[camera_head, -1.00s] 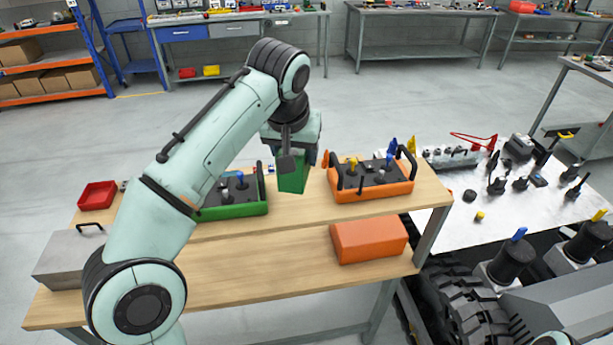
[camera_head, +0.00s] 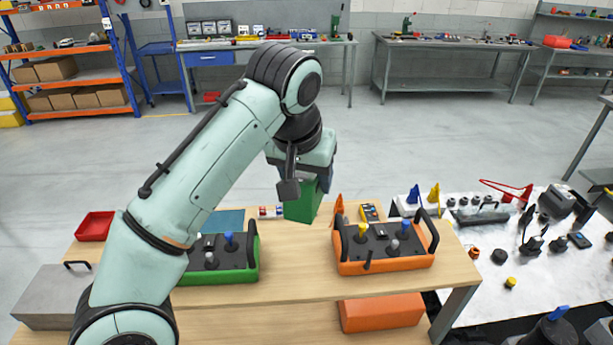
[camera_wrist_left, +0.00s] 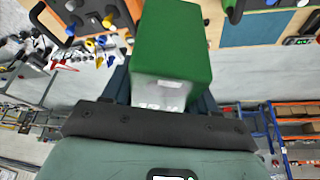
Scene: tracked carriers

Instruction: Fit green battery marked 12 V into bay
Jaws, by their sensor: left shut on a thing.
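A green battery (camera_head: 303,203) is held by my left gripper (camera_head: 312,180) over the back edge of the wooden bench in the head view. In the left wrist view the green battery (camera_wrist_left: 172,40) sticks out from between the fingers of my left gripper (camera_wrist_left: 160,105), with a pale end near the jaw. No 12 V mark is readable. A green control box (camera_head: 245,275) stands on the bench to the left, partly hidden by my arm. An orange control box (camera_head: 385,265) stands to the right. No empty bay can be made out. My right gripper is out of view.
The wooden bench (camera_head: 290,280) is clear between the two control boxes. A red tray (camera_head: 95,226) and a grey case (camera_head: 55,295) are at its left. An orange block (camera_head: 382,313) lies on the lower level. A white table (camera_head: 470,275) with many small parts stands at the right.

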